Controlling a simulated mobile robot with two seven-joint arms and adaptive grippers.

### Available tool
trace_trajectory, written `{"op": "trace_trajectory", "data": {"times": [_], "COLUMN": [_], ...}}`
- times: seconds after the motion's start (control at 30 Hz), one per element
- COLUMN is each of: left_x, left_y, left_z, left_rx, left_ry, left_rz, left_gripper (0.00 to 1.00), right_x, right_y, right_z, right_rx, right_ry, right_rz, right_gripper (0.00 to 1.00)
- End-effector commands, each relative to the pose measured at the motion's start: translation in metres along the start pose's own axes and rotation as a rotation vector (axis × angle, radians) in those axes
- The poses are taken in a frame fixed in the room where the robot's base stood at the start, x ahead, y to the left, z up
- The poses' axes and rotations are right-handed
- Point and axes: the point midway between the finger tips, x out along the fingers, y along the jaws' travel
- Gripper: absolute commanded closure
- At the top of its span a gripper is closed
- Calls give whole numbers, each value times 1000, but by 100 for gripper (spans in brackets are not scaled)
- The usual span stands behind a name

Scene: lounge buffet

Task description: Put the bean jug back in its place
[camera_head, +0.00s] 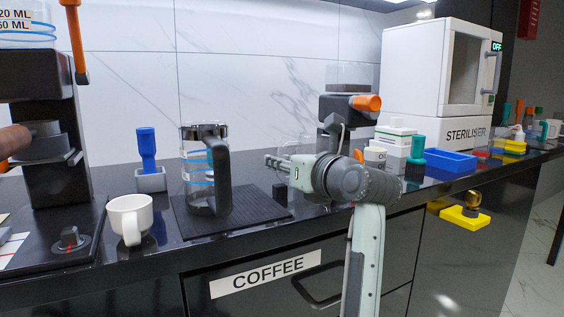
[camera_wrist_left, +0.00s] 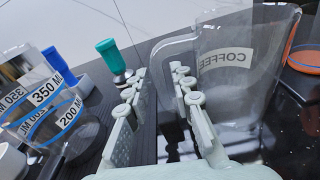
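A clear jug marked COFFEE (camera_wrist_left: 235,60), which I take for the bean jug, stands at the right in the left wrist view. Its pale handle (camera_wrist_left: 170,46) reaches toward the gap between my left gripper's fingers (camera_wrist_left: 158,78). The fingers are apart, and no grip on the handle shows. In the head view my left gripper (camera_head: 272,164) is over the counter, right of the black mat (camera_head: 255,205); its body hides much behind it. Only faint clear edges of the jug show there, so its base is unclear. My right gripper is not in view.
A glass measuring jug with a black handle (camera_head: 217,172) stands on the mat. A white cup (camera_head: 130,216), a blue-handled tool (camera_head: 147,150) and a coffee machine (camera_head: 55,150) are left. A green tamper (camera_head: 417,148), blue tray (camera_head: 450,160) and steriliser (camera_head: 430,65) are right.

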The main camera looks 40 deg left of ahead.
Motion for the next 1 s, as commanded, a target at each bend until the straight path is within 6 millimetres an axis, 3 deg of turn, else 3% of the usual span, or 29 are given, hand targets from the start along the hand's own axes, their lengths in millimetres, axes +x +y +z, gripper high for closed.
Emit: {"op": "trace_trajectory", "data": {"times": [1.0], "left_x": [-45], "left_y": [-1], "left_z": [-1], "left_rx": [0], "left_ry": [1], "left_rz": [-1], "left_gripper": [77], "right_x": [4], "right_y": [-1], "right_z": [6], "right_rx": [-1], "right_ry": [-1], "right_rz": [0], "right_gripper": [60]}}
